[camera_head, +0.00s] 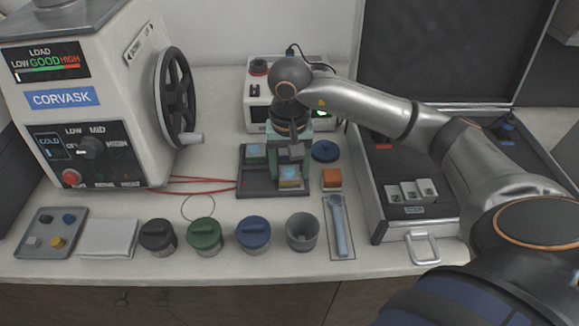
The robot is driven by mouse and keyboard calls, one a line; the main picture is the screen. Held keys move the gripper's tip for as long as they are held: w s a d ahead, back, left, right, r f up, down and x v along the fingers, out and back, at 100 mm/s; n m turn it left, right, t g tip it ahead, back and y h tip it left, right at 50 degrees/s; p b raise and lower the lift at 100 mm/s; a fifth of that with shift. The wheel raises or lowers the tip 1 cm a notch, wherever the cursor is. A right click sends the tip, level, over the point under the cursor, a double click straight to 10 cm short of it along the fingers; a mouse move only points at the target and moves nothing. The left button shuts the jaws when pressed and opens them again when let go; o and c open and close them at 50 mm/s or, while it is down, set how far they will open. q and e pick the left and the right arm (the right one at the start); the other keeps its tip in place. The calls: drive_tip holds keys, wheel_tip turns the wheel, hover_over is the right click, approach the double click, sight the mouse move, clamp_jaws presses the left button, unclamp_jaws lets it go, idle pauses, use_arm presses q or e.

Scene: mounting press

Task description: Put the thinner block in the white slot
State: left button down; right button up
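My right gripper (291,172) reaches down over the dark tray (258,188) near the middle of the bench. Its fingers are at a small block (290,183) with a light-blue top and a tan side, in the tray's front right part. I cannot tell whether they are closed on it. A second blue-topped block (256,152) sits in the tray's back left part. Which block is thinner is hard to tell from here. No white slot can be clearly made out; the gripper and arm hide part of the tray. My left gripper is out of view.
A press (85,100) with a handwheel (178,97) stands left. In front are lidded jars (204,236), an open grey cup (302,231) and a blue spoon-like tool (339,225). An orange block (332,178) lies right of the tray. An open case (400,222) fills the right.

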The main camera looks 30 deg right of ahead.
sight(289, 172)
drive_tip(key=shift+o, duration=1.3)
drive_tip(key=shift+r+p, duration=0.25)
drive_tip(key=shift+p, duration=0.05)
wheel_tip(289, 172, up, 12)
drive_tip(key=shift+p, duration=0.4)
drive_tip(key=shift+f, duration=0.1)
